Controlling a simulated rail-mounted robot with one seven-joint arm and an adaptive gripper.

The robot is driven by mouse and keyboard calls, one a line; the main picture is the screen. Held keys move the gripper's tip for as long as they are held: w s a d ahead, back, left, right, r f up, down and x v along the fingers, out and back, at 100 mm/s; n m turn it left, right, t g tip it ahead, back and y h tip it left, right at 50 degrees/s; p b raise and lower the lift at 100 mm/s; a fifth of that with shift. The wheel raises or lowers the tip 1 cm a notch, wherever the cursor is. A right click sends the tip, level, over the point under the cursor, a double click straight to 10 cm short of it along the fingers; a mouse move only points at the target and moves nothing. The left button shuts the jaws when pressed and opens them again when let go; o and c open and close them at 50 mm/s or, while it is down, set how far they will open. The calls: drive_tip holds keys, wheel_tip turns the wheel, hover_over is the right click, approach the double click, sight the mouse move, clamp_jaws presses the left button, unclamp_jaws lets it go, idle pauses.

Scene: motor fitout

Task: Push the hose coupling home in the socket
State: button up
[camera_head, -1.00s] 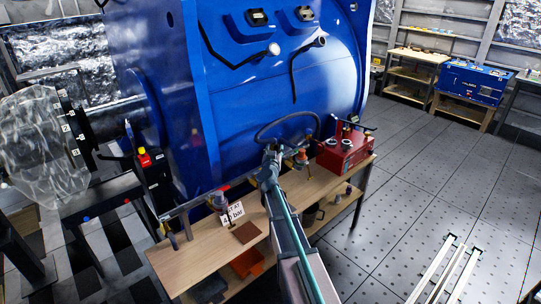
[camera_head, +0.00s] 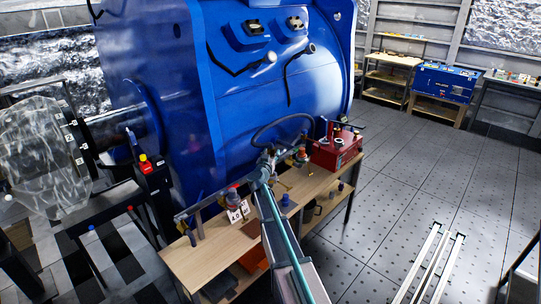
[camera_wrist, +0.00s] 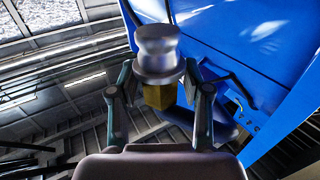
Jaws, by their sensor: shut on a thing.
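My gripper (camera_wrist: 158,73) points up in the wrist view. Its two fingers are closed around the hose coupling (camera_wrist: 157,45), a silver stepped cylinder with a square brass-coloured part (camera_wrist: 160,96) below it. In the head view my gripper (camera_head: 266,160) is small, above the wooden bench and in front of the blue motor housing (camera_head: 265,110). The dark hose (camera_head: 282,122) loops from near my gripper to the right. The coupling is hard to make out there. I cannot identify the socket in either view, nor tell whether the coupling touches it.
A red box (camera_head: 337,150) with round fittings stands at the bench's right end. The bench (camera_head: 195,262) also bears a blue part (camera_head: 285,200), a brown mat and small white cards (camera_head: 238,212). Rails (camera_head: 425,262) lie on the floor at right. The tiled floor between is clear.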

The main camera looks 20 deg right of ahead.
drive_tip(key=shift+r+p, duration=0.2)
drive_tip(key=shift+p, duration=0.4)
drive_tip(key=shift+f+b, duration=1.35)
drive_tip(key=shift+f, duration=1.7)
drive_tip(key=shift+p, duration=1.25)
drive_tip(key=shift+f+b, duration=0.8)
drive_tip(key=shift+f, duration=1.15)
drive_tip(key=o, duration=1.2)
drive_tip(key=shift+o, duration=0.2)
drive_tip(key=shift+s+a, duration=0.1)
drive_tip(key=v, duration=1.2)
